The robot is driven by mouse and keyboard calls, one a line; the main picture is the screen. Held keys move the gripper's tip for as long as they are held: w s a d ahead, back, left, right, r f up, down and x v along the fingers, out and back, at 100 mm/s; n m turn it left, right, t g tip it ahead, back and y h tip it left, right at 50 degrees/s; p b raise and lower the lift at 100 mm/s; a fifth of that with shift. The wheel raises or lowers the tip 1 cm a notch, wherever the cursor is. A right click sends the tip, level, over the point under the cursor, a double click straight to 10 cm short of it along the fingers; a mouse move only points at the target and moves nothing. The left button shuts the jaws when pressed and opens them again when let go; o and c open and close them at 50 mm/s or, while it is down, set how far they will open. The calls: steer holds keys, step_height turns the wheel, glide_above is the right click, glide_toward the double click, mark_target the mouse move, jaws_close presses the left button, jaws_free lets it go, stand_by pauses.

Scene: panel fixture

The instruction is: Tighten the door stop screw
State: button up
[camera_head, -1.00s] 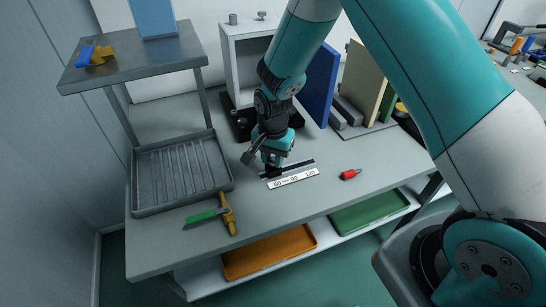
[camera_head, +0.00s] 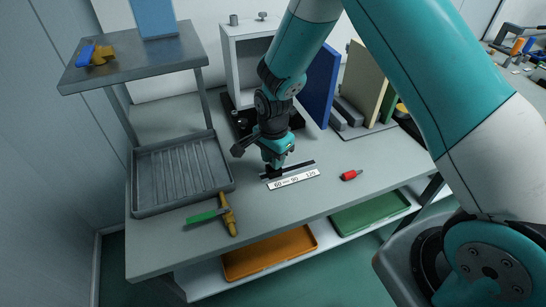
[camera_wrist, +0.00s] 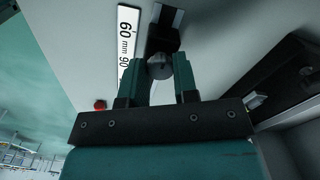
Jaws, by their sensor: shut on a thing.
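The door stop is a black block (camera_wrist: 162,38) on a dark rail (camera_head: 300,164) beside a white scale strip (camera_head: 293,179) marked 60, 90 and 120. Its grey round screw knob (camera_wrist: 159,68) sits between my fingertips in the wrist view. My gripper (camera_wrist: 165,72) is shut on this knob, one finger on each side. In the head view my gripper (camera_head: 273,165) points down at the left end of the rail and hides the knob. The blue door (camera_head: 321,85) of the grey cabinet (camera_head: 235,65) stands open behind my arm.
A red-handled piece (camera_head: 351,175) lies right of the scale. A grey ribbed tray (camera_head: 183,175) and a green-and-yellow tool (camera_head: 228,213) lie at left. Upright panels (camera_head: 370,85) stand at back right. The front right of the bench is clear.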

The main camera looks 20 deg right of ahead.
steer(key=o, duration=0.9)
steer(key=shift+r, duration=0.1)
step_height(320, 180, up, 17)
steer(key=shift+r+b, duration=0.15)
steer(key=shift+b, duration=0.6)
steer(key=s+a+r+n+y, duration=0.1)
steer(key=s+r+n, duration=0.1)
steer(key=s+n, duration=0.4)
steer(key=s+a+r+n+y, duration=0.1)
steer(key=s+a+r+n, duration=0.1)
steer(key=s+n, duration=0.5)
steer(key=s+a+r+n+y, duration=0.1)
steer(key=s+r+n+y, duration=0.1)
steer(key=s+r+n, duration=0.2)
steer(key=shift+s+a+n, duration=0.2)
steer(key=shift+s+n, duration=0.6)
steer(key=shift+s, duration=1.25)
steer(key=shift+s+a+n, duration=0.15)
steer(key=shift+s+n, duration=0.65)
steer(key=shift+s, duration=1.2)
